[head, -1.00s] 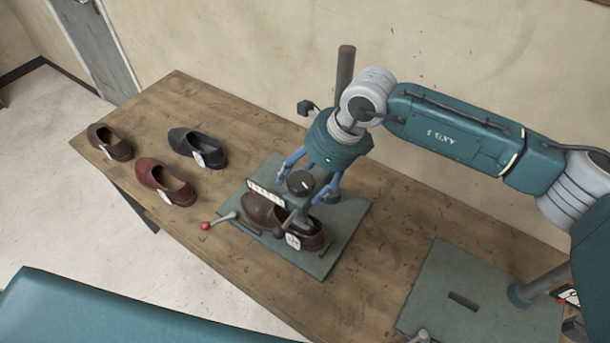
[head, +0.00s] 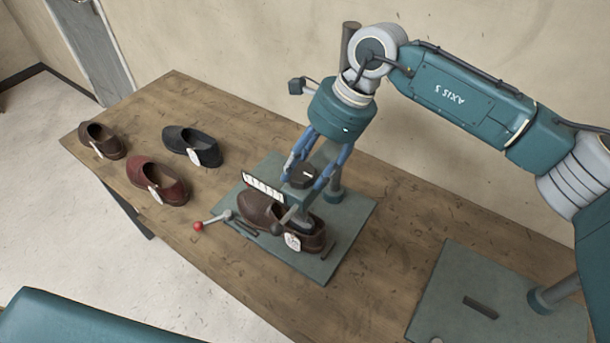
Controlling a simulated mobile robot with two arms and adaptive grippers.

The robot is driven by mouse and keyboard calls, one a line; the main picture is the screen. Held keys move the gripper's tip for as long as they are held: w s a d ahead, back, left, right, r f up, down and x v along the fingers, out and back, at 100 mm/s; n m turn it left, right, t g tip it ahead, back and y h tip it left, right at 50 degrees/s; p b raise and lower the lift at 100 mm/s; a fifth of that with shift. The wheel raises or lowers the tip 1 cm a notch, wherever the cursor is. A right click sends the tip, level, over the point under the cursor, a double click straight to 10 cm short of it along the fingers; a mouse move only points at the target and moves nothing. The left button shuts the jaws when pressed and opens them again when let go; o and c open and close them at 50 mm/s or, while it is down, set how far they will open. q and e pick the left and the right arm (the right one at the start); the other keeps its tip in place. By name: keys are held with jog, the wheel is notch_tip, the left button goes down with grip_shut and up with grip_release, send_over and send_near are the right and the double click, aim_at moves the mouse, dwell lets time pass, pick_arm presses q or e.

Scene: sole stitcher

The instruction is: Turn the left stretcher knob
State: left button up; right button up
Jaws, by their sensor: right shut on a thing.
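The left stretcher knob (head: 302,176) is a dark round knob with a light mark, on top of the left stretcher's head. My right gripper (head: 305,180) points down from above, its blue fingers on either side of the knob and shut on it. Below stands the stretcher's green base plate (head: 345,245), with a brown shoe (head: 262,208) under the head. A white tag (head: 293,241) hangs at the shoe. My left gripper is not in view.
A red-tipped lever (head: 199,225) sticks out at the plate's left. Black (head: 195,143), red (head: 158,180) and brown (head: 103,140) shoes stand on the left of the wooden table (head: 160,95). A second green plate (head: 470,310) lies at the right.

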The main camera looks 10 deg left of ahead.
jog(key=shift+w+d, duration=0.1)
jog(key=o, duration=1.1)
jog(key=v, duration=1.2)
